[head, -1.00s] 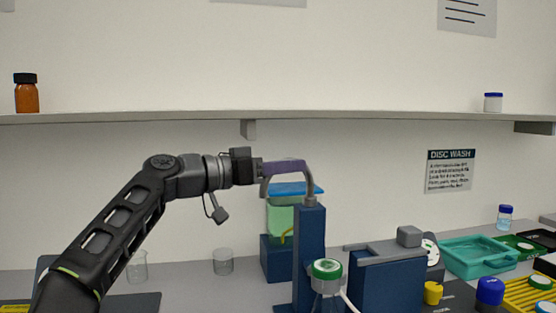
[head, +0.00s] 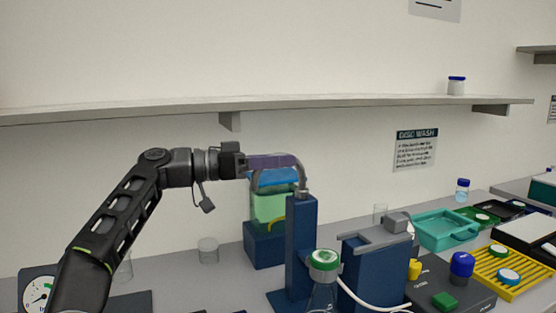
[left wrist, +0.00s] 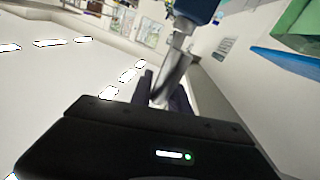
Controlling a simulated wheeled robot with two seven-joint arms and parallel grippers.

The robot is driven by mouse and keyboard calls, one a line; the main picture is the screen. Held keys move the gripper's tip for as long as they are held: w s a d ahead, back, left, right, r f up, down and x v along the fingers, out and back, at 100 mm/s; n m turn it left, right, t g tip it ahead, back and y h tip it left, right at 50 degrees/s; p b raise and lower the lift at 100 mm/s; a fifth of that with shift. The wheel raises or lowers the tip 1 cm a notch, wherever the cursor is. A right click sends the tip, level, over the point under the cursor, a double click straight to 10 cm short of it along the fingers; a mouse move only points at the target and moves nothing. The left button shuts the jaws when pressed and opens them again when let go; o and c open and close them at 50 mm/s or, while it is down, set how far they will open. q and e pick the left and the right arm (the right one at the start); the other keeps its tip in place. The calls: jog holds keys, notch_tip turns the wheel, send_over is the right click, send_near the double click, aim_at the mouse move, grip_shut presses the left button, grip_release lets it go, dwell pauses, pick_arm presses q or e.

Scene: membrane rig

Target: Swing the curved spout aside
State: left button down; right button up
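The curved spout (head: 299,172) is a grey bent tube on top of a blue post (head: 301,235). It arches to the left from the post, and its free end hangs below my left gripper. My left gripper (head: 272,161) comes in level from the left, with its purplish fingers at the top of the arch. In the left wrist view the grey spout (left wrist: 172,78) runs between the two dark fingers, which look closed on it. The fingers hide part of the arch in the head view. My right gripper is not in view.
A green container with a blue lid (head: 272,208) stands close behind the spout. A blue block (head: 375,270), teal tray (head: 446,230) and yellow rack (head: 512,273) are to the right. A shelf (head: 150,107) runs above.

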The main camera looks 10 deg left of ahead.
pick_arm(q)
jog(key=c, duration=1.4)
grip_release()
jog(key=shift+s+d, duration=0.15)
jog(key=shift+d, duration=0.2)
jog(key=shift+a, duration=0.45)
jog(key=b+v, duration=0.1)
jog(key=v, duration=0.6)
jog(key=shift+s, duration=0.15)
